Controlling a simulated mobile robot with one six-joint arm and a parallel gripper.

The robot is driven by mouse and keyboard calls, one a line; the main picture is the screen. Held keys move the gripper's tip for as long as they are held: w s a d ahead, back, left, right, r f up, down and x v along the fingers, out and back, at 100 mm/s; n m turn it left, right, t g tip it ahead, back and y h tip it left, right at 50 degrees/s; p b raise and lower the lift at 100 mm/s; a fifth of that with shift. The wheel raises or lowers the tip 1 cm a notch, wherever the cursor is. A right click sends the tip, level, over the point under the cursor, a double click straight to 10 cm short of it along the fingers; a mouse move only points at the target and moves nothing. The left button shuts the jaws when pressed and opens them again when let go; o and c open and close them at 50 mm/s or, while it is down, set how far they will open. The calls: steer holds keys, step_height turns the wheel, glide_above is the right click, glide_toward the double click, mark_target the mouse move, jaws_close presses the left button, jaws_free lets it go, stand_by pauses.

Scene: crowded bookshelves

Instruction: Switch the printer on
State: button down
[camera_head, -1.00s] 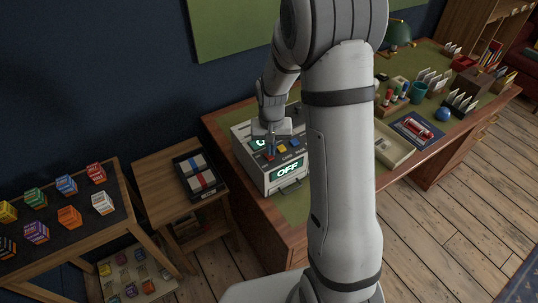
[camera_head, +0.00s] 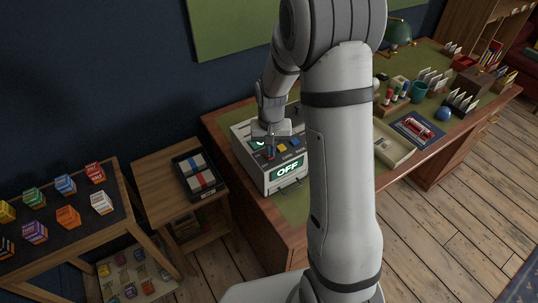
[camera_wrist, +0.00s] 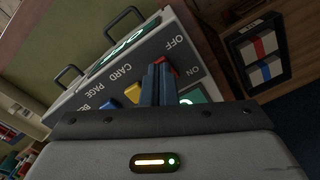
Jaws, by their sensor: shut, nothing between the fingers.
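The printer (camera_head: 276,184) is a pale box with a grey top panel on the desk's near left end. Its lit green front display (camera_head: 288,170) reads OFF. In the wrist view its panel (camera_wrist: 150,55) carries the words OFF, ON, CARD and PAGE. A red control (camera_wrist: 158,60) shows at my fingertips, by the OFF and ON words. My gripper (camera_head: 270,152) is shut and points down at this control, which also shows in the head view (camera_head: 268,158). The fingers hide most of the control, so I cannot tell contact or its setting.
Yellow (camera_head: 282,149) and blue (camera_head: 294,141) controls sit beside the red one. A side table (camera_head: 155,185) with a dark tray (camera_head: 205,190) stands left of the desk. A pale tray (camera_head: 395,150) lies to the right, partly behind my arm.

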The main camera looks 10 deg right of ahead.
steer(key=shift+f+b, duration=0.4)
steer(key=shift+f, duration=0.15)
steer(key=shift+r, duration=0.1)
steer(key=shift+r+p, duration=2.15)
steer(key=shift+r, duration=1.3)
steer(key=shift+r, duration=0.15)
steer(key=s+r+n+t+b, duration=0.1)
steer(key=s+r, duration=0.6)
steer(key=s, duration=0.4)
steer(key=s+r+n+t+b, duration=0.1)
steer(key=s+r+t, duration=0.1)
steer(key=s+r, duration=0.6)
steer(key=s, duration=0.3)
steer(key=shift+n, duration=0.3)
steer(key=shift+w, duration=0.1)
